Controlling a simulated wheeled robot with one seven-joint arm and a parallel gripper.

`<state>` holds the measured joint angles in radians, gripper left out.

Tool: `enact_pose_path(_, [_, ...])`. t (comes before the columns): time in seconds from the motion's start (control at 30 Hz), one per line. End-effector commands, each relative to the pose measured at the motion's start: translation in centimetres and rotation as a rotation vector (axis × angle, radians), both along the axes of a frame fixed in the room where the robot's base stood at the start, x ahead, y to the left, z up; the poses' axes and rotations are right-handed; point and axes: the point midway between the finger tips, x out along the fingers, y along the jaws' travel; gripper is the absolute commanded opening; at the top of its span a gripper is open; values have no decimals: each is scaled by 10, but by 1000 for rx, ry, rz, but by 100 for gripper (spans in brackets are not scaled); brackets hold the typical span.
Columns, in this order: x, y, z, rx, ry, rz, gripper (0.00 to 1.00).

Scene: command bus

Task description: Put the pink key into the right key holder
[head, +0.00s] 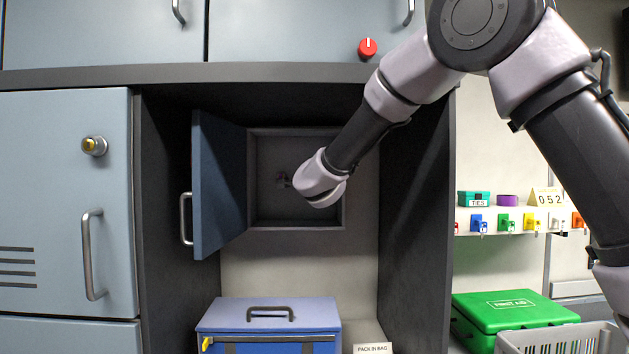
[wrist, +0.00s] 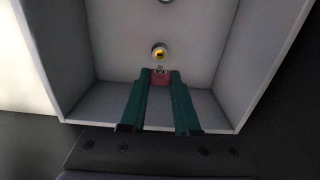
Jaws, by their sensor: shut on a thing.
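The pink key (wrist: 160,79) is between the two green fingertips of my gripper (wrist: 160,73) in the wrist view. My gripper is shut on it. The key's metal end points at a round key holder (wrist: 160,52) with a yellow centre on the inner wall of the compartment. I cannot tell whether the key touches this holder. Part of another round fitting (wrist: 165,1) shows at the top edge of the wrist view. In the head view my wrist reaches into the open wall cabinet (head: 295,228), and the fingers and key are hidden.
The cabinet's blue door (head: 218,185) stands open to the left of my arm. A blue-grey box (head: 268,315) with a handle stands below. At the right are a green first aid case (head: 510,304), a grey basket (head: 560,340) and a shelf with several coloured key tags.

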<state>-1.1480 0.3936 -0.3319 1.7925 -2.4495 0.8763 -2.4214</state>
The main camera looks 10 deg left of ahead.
Motion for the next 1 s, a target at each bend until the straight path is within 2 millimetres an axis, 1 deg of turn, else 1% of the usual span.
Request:
enact_pose_path(0.2, [18, 4, -1, 0, 0, -1, 0])
enact_pose_path(0.5, [37, 9, 0, 0, 0, -1, 0])
enact_pose_path(0.7, [43, 11, -1, 0, 0, -1, 0])
enact_pose_path(1.0, [43, 11, 0, 0, 0, 0, 0])
